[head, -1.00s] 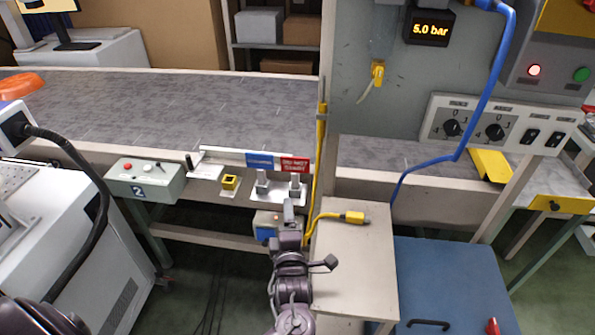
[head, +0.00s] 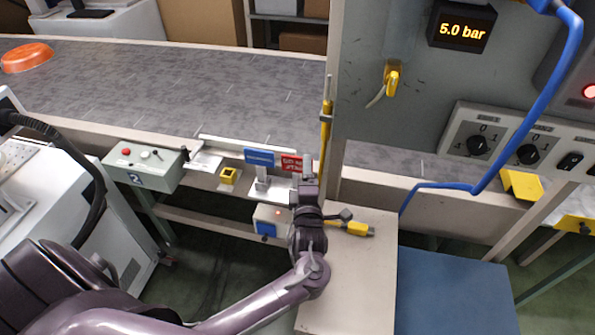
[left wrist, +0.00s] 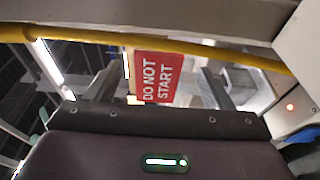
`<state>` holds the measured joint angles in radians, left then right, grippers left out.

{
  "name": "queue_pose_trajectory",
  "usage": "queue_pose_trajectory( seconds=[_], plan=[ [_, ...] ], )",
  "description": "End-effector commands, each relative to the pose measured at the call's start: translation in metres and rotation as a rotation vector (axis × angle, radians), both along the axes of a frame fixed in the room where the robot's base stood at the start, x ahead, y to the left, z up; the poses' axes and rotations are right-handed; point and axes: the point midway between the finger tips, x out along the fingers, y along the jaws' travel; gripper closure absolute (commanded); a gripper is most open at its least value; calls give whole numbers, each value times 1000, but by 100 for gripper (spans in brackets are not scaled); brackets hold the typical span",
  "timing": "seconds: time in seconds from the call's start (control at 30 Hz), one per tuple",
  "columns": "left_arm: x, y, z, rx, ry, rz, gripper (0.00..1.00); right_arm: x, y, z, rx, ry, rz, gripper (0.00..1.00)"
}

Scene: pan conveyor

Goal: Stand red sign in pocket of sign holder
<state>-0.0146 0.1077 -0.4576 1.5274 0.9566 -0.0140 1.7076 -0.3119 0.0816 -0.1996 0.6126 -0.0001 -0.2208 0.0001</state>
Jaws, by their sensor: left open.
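The red sign (head: 291,163), lettered DO NOT START, stands upright on a post at the right end of a white base, beside a blue sign (head: 259,157). In the left wrist view the red sign (left wrist: 156,78) shows between the two fingers of my left gripper (left wrist: 158,88), with gaps at both sides. The gripper (head: 308,182) is open, just in front of the red sign, and hides part of its post. A small yellow block with a dark square opening (head: 228,175), which looks like the sign holder's pocket, sits left of the signs. My right gripper is out of view.
A yellow upright rod (head: 325,140) stands close right of the red sign. A grey button box (head: 143,166) hangs at the left. The conveyor belt (head: 190,85) runs behind. A yellow plug (head: 350,228) lies on the beige tabletop (head: 350,285) by my wrist.

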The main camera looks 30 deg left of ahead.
Motion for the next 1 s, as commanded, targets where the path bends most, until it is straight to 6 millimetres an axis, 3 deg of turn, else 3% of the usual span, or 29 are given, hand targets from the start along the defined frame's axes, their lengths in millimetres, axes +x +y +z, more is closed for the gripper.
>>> queue_pose_trajectory(
  seconds=[0.03, 0.2, 0.5, 0.87, 1.0],
  plan=[
    [9, 4, 9, 5, -2, 0, 25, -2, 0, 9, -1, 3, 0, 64],
    [27, 14, 5, 2, 0, -1, 25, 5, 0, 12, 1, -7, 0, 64],
    [30, 15, 3, -1, 0, -1, 26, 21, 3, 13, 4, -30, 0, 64],
    [29, 15, 3, 0, 1, -1, 73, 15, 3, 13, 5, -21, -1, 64],
    [29, 15, 3, -1, 0, -1, 75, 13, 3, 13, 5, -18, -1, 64]
  ],
)
